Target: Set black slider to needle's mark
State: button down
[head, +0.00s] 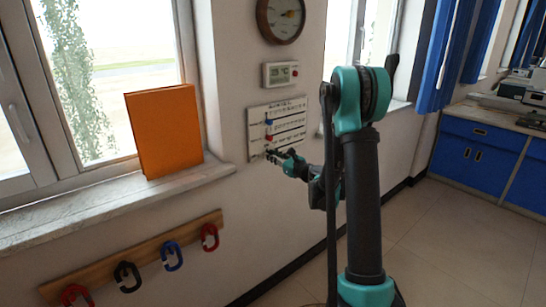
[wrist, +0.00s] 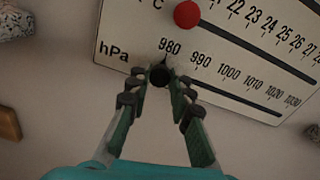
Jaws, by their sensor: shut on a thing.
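A white scale panel (head: 291,129) hangs on the wall with three slider rows; in the wrist view its bottom row (wrist: 240,95) is marked hPa, from 980 upward. The black slider's round knob (wrist: 160,75) sits at the left end of that row, just below the 980 label. My gripper (wrist: 159,77) is shut on this knob, one finger on each side; it also shows at the panel's lower left in the head view (head: 273,154). A round dial (head: 281,16) with a needle hangs at the top; its reading is too small to tell.
A red slider knob (wrist: 186,14) is on the row just above, and a blue slider (head: 268,122) is higher up. A digital display (head: 280,74) hangs above the panel. An orange board (head: 163,130) stands on the windowsill at left. Coloured clips hang from a wooden rail (head: 140,262).

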aim_at(296, 142)
dwell(0.3)
jog(key=w+d, duration=0.3)
jog(key=d, duration=0.1)
jog(key=w+d, duration=0.3)
jog(key=d, duration=0.2)
jog(key=w+d, duration=0.4)
jog(key=d, duration=0.1)
jog(key=c, duration=1.3)
grip_release()
jog(key=shift+c, duration=0.2)
jog(key=v, duration=1.2)
